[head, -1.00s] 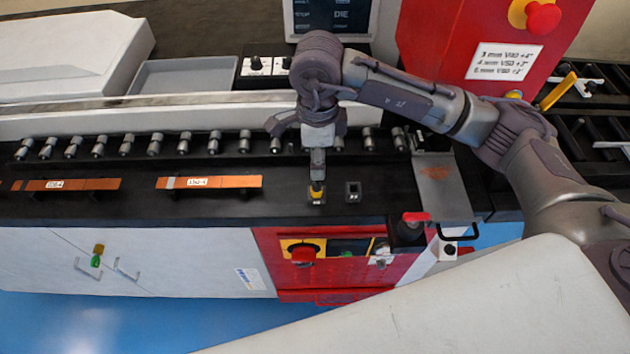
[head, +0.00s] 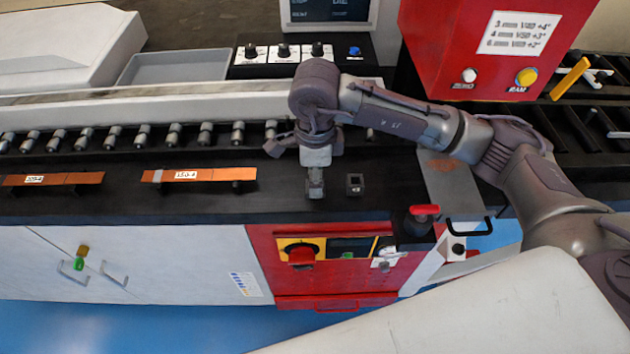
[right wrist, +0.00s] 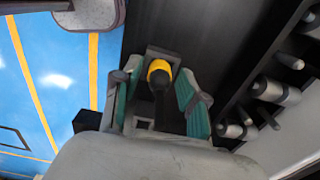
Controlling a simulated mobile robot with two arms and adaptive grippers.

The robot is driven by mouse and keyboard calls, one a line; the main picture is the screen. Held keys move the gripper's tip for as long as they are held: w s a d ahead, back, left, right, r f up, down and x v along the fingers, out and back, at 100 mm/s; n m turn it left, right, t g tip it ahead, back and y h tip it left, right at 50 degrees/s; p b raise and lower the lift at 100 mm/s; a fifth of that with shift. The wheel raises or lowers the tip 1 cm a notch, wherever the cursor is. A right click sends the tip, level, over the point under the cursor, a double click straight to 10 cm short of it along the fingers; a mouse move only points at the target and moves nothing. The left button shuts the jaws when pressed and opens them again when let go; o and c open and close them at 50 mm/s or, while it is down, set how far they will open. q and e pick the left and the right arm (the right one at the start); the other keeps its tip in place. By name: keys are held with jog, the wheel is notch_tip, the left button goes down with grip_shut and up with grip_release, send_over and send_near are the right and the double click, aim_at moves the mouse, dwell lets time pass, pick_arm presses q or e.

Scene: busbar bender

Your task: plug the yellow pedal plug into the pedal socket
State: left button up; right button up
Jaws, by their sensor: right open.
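My right gripper (head: 316,188) points straight down over the black bench top, near its front edge. The yellow pedal plug (right wrist: 159,72), a yellow collar with a dark body, shows between its fingers in the right wrist view. The gripper (right wrist: 158,92) is open, with one finger on each side of the plug. In the head view the gripper hides the plug. A small dark block with an opening, which looks like the pedal socket (head: 355,184), stands just right of the gripper. My left gripper is not in view.
Rollers (head: 205,134) line the bench behind the gripper. Copper bars (head: 215,174) lie to the left. A red control panel (head: 270,260) is below the bench's front edge.

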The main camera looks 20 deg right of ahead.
jog(key=shift+b, duration=0.35)
dwell(0.4)
grip_shut()
